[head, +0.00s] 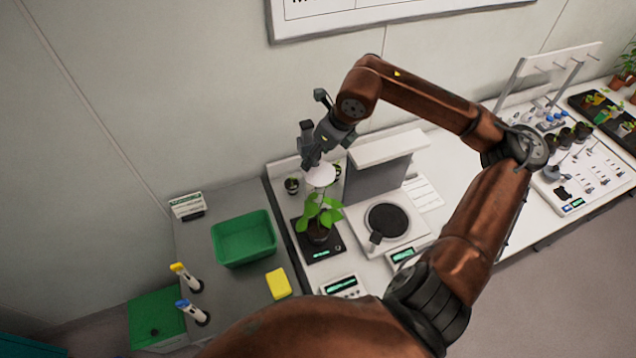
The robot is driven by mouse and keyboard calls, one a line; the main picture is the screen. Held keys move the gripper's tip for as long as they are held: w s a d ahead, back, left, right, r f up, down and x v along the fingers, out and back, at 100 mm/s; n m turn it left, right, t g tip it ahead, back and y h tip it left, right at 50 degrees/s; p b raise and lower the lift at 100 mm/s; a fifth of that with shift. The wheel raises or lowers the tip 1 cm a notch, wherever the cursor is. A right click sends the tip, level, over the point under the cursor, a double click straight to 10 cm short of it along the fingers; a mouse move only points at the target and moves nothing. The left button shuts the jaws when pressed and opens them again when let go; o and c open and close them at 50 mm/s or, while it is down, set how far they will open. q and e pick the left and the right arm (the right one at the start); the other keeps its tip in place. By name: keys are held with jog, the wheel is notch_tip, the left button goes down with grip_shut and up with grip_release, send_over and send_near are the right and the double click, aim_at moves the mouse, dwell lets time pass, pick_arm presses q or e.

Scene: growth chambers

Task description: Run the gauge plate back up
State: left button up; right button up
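The gauge plate appears to be the small white round disc (320,176), just above a leafy green plant (320,212) in a dark pot. The pot stands on a black base (331,249) with a lit green display. The arm in view looks like my right one, with its elbow out to the right. My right gripper (312,160) points down right at the disc's top and partly covers it. Whether its fingers hold anything is too small to tell. The gauge's post is mostly hidden by the plant and gripper. My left gripper is out of view.
A white instrument (411,235) with a round dark pan and upright back stands right of the plant. A small display box (343,287) sits in front. Wall behind.

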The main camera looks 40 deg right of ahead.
aim_at(326, 172)
jog(key=v, duration=0.7)
jog(key=shift+s+r, duration=0.2)
jog(key=shift+r, duration=0.15)
dwell(0.5)
dwell(0.4)
